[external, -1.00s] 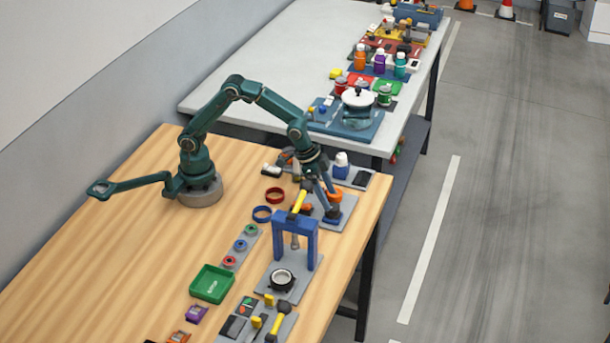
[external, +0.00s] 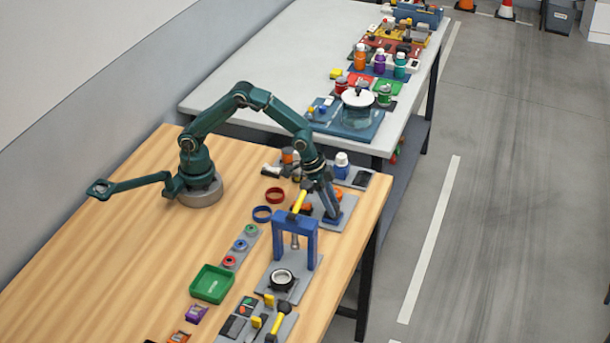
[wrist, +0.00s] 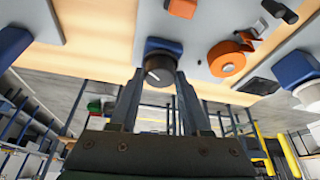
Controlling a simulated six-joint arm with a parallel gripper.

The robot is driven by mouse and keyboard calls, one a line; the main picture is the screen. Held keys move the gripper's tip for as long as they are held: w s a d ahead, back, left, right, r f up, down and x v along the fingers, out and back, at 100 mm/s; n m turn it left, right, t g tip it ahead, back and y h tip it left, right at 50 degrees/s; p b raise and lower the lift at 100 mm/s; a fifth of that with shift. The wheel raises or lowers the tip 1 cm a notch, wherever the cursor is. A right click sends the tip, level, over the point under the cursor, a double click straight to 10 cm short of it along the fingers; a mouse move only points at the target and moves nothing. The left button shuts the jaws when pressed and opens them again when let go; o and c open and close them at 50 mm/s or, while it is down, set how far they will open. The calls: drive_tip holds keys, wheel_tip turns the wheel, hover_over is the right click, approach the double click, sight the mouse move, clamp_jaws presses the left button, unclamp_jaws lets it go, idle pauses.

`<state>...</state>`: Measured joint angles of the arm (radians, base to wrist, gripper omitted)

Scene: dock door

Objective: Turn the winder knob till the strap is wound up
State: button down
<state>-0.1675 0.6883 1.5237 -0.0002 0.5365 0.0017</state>
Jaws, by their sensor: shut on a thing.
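The winder knob (wrist: 159,73) is a dark round knob with a white mark line, set on a blue housing (wrist: 164,46) in the wrist view. My gripper (wrist: 160,80) has one finger on each side of the knob and is shut on it. In the external view my gripper (external: 332,212) points down at the grey board near the table's right edge and hides the knob. I cannot make out the strap for certain. An orange round part (wrist: 228,58) with an orange and black piece beside it lies on the same board.
A blue frame (external: 297,224) with a yellow-handled lever stands just in front of my gripper. Red (external: 275,195) and blue rings (external: 262,214) lie to the left. The table's left part is clear.

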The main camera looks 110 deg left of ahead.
drive_tip(key=shift+m, duration=0.3)
drive_tip(key=m+h, duration=0.1)
drive_tip(key=m, duration=0.3)
drive_tip(key=m+h, duration=0.1)
drive_tip(key=m, duration=0.1)
drive_tip(key=shift+a+h, duration=0.25)
drive_tip(key=shift+h, duration=0.05)
drive_tip(key=m, duration=0.2)
drive_tip(key=m+g+h, duration=0.1)
drive_tip(key=m, duration=0.2)
drive_tip(key=shift+w+g+h, duration=0.1)
drive_tip(key=shift+g+h, duration=0.2)
drive_tip(key=shift+m, duration=0.3)
drive_tip(key=shift+c, duration=1.8)
unclamp_jaws()
drive_tip(key=shift+v, duration=2.6)
